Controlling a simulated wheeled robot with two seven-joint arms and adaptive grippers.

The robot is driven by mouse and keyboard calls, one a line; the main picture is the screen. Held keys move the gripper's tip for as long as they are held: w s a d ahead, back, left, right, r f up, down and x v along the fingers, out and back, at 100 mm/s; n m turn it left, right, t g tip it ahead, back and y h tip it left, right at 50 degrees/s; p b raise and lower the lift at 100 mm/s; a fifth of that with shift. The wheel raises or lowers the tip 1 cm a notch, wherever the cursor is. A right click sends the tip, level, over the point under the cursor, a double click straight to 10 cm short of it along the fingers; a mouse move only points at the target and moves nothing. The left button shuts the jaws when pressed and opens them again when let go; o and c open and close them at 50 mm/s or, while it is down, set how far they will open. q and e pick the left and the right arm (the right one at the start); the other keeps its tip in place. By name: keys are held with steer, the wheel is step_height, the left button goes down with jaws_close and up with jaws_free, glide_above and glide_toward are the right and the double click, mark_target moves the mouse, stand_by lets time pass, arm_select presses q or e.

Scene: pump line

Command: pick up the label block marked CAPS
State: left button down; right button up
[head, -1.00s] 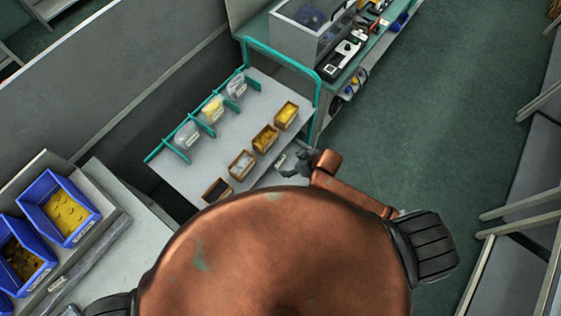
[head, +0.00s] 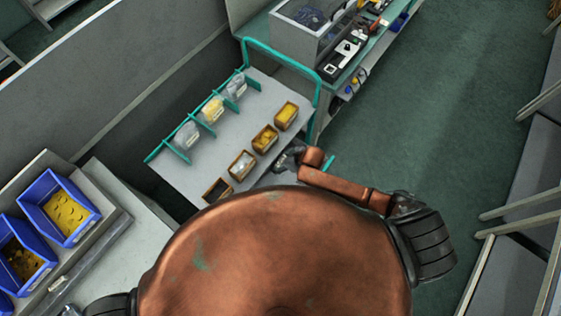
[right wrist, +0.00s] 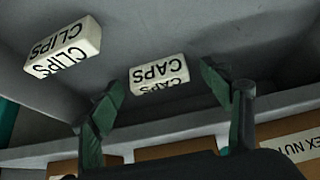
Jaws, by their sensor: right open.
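The white label block marked CAPS (right wrist: 158,74) lies on a grey surface in the right wrist view, with its black lettering upside down. My right gripper (right wrist: 163,92) is open, with one dark green finger toward each side of the CAPS block and nothing held. In the head view my right gripper (head: 289,158) is at the right edge of the grey cart top (head: 185,179), beside the row of bins. I cannot make out the CAPS block there. My left gripper is not in view.
A second white block, marked CLIPS (right wrist: 65,48), lies left of the CAPS block. Brown bins, including one (head: 265,138) with yellow contents, stand in a row beside my right gripper. Teal dividers (head: 224,97) hold clear bags farther back. Open floor (head: 420,130) lies to the right.

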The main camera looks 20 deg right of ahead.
steer(key=c, duration=1)
steer(key=shift+r, duration=0.1)
steer(key=shift+c, duration=0.2)
